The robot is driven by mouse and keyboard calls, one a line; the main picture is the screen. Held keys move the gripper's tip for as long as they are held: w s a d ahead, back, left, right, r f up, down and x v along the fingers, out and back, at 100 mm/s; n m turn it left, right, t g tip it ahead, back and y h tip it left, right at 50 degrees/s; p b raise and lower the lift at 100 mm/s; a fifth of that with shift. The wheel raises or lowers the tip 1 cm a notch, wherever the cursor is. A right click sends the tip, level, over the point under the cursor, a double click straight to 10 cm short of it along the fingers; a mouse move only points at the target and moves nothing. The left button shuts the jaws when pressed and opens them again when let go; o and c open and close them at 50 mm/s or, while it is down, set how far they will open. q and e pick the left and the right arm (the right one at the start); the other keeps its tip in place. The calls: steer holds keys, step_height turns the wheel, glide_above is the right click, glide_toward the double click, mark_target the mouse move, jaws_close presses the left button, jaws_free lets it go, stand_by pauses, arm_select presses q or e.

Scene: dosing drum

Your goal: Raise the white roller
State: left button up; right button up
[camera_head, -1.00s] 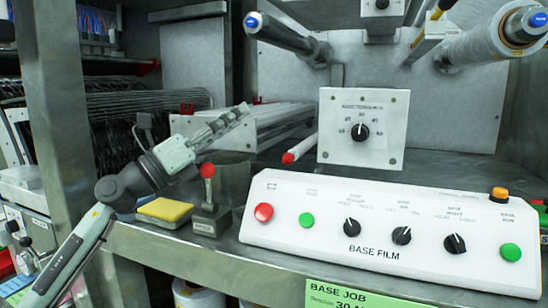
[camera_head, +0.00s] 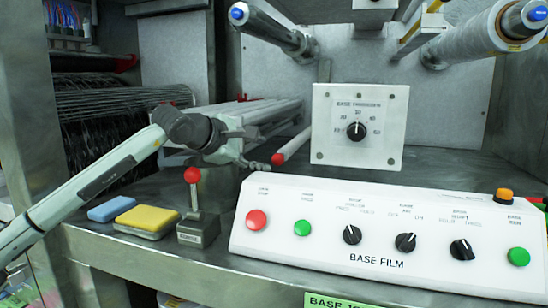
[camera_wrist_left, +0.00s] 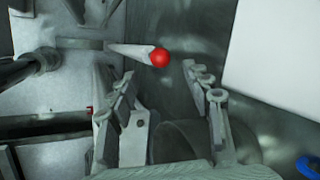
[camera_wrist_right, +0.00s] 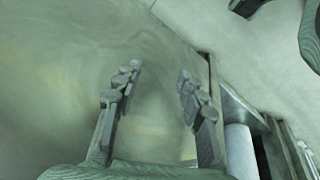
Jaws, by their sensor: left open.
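A white rod with a red tip (camera_head: 292,145) points forward beside the dial plate. It also shows in the left wrist view (camera_wrist_left: 132,50), its red ball end just beyond my open fingers. Pale long rollers (camera_head: 255,112) lie behind my left gripper, partly hidden by it. My left gripper (camera_head: 260,148) is open and empty, its fingertips just left of the red tip; no contact is visible. A short upright lever with a red ball (camera_head: 192,175) stands on a grey block below my left wrist. My right gripper (camera_wrist_right: 158,78) is open and empty, outside the head view.
A white control box (camera_head: 375,235) with buttons and knobs fills the front right. A dial plate (camera_head: 358,125) stands behind it. A yellow sponge (camera_head: 148,217) and a blue pad (camera_head: 111,208) lie left of the lever. A frame post (camera_head: 188,50) rises at left.

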mark_target(275, 158)
arm_select(q)
steer(key=x, duration=0.7)
steer(key=shift+p, duration=0.4)
steer(key=shift+w+f, duration=0.1)
steer(key=shift+d, duration=0.1)
arm_select(e)
step_height(275, 158, down, 3)
steer(key=shift+r, duration=0.15)
arm_select(q)
steer(key=shift+c, duration=0.6)
jaws_close()
arm_select(e)
steer(key=shift+w+a+r, duration=0.1)
steer(key=shift+w+r, duration=0.05)
steer(key=shift+w, duration=0.05)
